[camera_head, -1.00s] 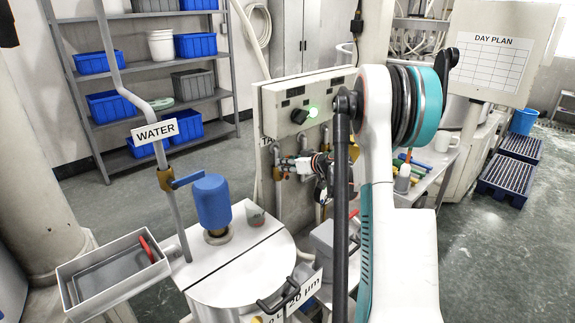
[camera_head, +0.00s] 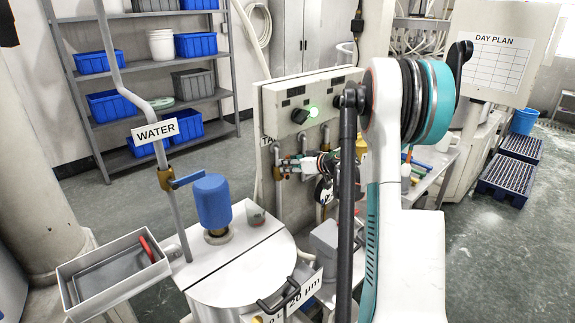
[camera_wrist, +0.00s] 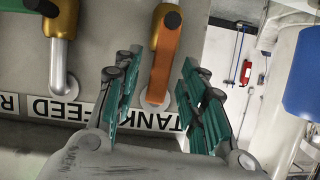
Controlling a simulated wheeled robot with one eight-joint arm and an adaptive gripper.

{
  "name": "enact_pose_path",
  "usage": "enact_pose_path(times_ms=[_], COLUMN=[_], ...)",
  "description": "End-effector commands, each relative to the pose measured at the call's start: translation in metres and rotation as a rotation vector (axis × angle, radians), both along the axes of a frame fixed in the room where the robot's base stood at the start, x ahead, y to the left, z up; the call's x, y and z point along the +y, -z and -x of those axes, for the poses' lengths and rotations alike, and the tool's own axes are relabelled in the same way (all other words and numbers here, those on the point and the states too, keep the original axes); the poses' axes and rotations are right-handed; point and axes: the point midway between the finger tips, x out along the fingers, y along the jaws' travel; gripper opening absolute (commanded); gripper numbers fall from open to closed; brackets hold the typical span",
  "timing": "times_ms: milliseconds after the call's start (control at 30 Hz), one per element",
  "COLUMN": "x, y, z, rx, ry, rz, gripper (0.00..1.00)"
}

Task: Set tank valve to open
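In the wrist view, which is upside down, an orange lever (camera_wrist: 164,62) hangs from a brass valve body (camera_wrist: 168,22) in front of the wall panel, by the TANK label (camera_wrist: 172,121). My gripper (camera_wrist: 157,82) is open. Its teal finger pads stand to the left and right of the lever, with a gap on both sides; I cannot tell how deep the lever lies between them. In the head view my gripper (camera_head: 316,165) is at the pipes under the control panel (camera_head: 278,100), and the lever is hard to make out there.
A grey pipe with a brass valve (camera_wrist: 60,50) is beside the lever, near the FEED label (camera_wrist: 52,109). The white tank (camera_head: 240,275) carries a blue motor (camera_head: 213,202). The water pipe has a blue lever (camera_head: 187,179). A bench (camera_head: 425,165) stands right of the panel.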

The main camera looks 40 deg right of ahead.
Motion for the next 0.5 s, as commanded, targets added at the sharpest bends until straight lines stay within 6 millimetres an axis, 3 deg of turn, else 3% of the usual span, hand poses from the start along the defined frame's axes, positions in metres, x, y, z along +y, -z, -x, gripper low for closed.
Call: enact_pose_path(times_ms=[300,500], x=[-0.007,-0.009], y=[-0.025,-0.034], z=[0.060,0.082], rx=[0.000,0.000], ry=[0.003,0.001], rz=[0.000,0.000], gripper=[0.38,0.38])
